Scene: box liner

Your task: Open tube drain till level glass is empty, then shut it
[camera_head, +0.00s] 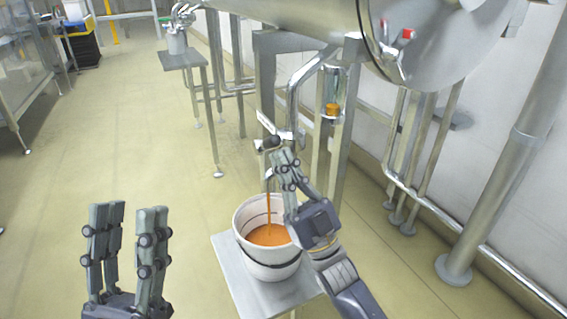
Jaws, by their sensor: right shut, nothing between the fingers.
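The level glass (333,88) is a clear upright cylinder below the tank, with a little orange liquid low in it. The steel tube drain (295,95) bends down to a valve with a dark knob (271,142). An orange stream (268,210) falls from the outlet into a white bucket (272,273), where orange liquid has collected. My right gripper (284,158) is shut and empty, close beside the valve; its fingers partly hide the outlet, and I cannot tell whether they touch the knob. My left gripper (126,208) is open and empty at the lower left, apart from everything.
The bucket stands on a small metal stand (232,265). A large steel tank (430,50) hangs overhead on metal legs. Pipes run along the wall at right. A small table (183,59) with a metal container stands behind.

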